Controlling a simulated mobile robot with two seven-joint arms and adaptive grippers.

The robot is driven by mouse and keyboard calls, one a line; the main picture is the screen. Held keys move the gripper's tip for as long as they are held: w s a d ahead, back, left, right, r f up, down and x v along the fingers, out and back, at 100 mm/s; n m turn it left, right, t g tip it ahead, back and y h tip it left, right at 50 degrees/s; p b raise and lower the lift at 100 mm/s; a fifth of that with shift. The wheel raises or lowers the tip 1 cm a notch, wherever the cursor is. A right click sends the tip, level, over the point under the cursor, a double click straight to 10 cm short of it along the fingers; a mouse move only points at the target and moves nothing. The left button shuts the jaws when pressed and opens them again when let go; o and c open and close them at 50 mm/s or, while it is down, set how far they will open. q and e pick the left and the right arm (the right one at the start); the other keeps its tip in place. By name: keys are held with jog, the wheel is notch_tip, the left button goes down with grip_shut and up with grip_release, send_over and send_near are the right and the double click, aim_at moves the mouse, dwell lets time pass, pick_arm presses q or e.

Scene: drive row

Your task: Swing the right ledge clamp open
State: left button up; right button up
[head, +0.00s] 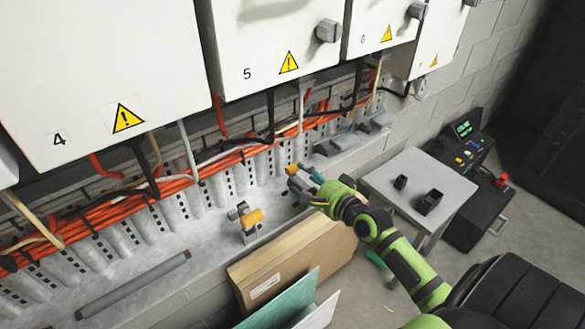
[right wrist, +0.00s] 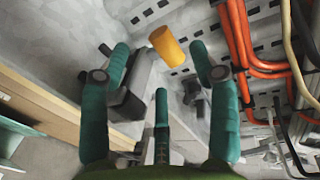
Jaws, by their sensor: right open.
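The right ledge clamp shows its orange handle (head: 293,169) at the tips of my right gripper (head: 302,176) in the head view; the gripper hides most of its body. In the right wrist view the orange handle (right wrist: 167,46) lies ahead of and between the spread teal fingers of my right gripper (right wrist: 163,62). The handle looks apart from the fingers; the gripper is open and empty. A grey clamp body (right wrist: 128,98) shows behind the left finger. The left ledge clamp (head: 243,220), grey with an orange handle, stands on the ledge. My left gripper is not in view.
White cabinets (head: 275,45) overhang the ledge. Orange cables (head: 180,185) run along the wall behind it. A brown panel (head: 290,262) and teal boards (head: 280,300) stand before the ledge. A grey table (head: 416,192) stands right of my right arm.

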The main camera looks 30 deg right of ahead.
aim_at(296, 172)
jog(key=shift+w+d, duration=0.15)
jog(key=shift+w, duration=0.4)
jog(key=x, duration=0.3)
jog(key=shift+d+f, duration=0.1)
jog(key=shift+d, duration=0.05)
jog(key=shift+w+f, duration=0.1)
jog(key=shift+w, duration=0.2)
jog(key=c, duration=1.1)
grip_shut()
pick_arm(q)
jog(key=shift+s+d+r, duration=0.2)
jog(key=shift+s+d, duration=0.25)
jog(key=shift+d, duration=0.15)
